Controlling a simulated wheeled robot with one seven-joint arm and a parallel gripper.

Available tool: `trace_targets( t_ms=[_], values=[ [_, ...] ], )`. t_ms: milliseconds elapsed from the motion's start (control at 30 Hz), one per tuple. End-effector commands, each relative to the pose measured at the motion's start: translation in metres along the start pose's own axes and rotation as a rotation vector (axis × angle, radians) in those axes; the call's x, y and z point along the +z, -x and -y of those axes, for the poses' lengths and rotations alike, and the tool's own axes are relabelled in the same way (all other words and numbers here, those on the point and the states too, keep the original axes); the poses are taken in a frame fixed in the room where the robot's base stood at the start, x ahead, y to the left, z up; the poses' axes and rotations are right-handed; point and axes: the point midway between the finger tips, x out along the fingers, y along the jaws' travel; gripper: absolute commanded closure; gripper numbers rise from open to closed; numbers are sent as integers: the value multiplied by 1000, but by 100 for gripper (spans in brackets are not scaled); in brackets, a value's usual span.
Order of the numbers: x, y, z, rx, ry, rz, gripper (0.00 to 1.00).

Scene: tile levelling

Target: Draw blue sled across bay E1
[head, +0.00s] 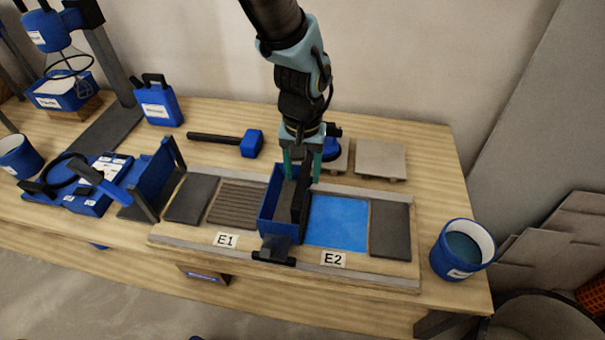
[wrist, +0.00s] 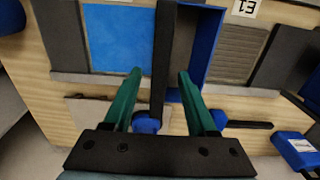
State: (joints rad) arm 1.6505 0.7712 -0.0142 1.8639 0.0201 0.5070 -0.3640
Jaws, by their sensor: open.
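The blue sled (head: 268,214) is an open box with a dark upright bar (head: 299,206). It stands across the tile frame between bay E1 and bay E2. Bay E1 (head: 237,204) holds grey ribbed material; its label (head: 226,240) is in front. My gripper (head: 302,172) is open above the sled, pointing down. In the wrist view, the green fingers of my gripper (wrist: 160,73) lie either side of the dark bar (wrist: 166,50), with gaps visible. The sled's blue wall (wrist: 213,45) is on the right there. The sled's underside is hidden.
Bay E2 (head: 338,222) has a smooth blue surface, with a dark tile (head: 390,230) on its right. Another dark tile (head: 191,199) lies left of E1. A blue mallet (head: 250,143) lies behind, and a blue bucket (head: 462,250) stands at right.

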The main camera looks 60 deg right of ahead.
Motion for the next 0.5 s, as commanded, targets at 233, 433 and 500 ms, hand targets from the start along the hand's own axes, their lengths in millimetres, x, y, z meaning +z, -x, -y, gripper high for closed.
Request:
trace_targets(
  t_ms=[233,433,500],
  values=[
    [-1,48,0,2,0,-5,43],
    [-1,81,0,1,0,-3,43],
    [0,88,0,1,0,-3,43]
  ],
)
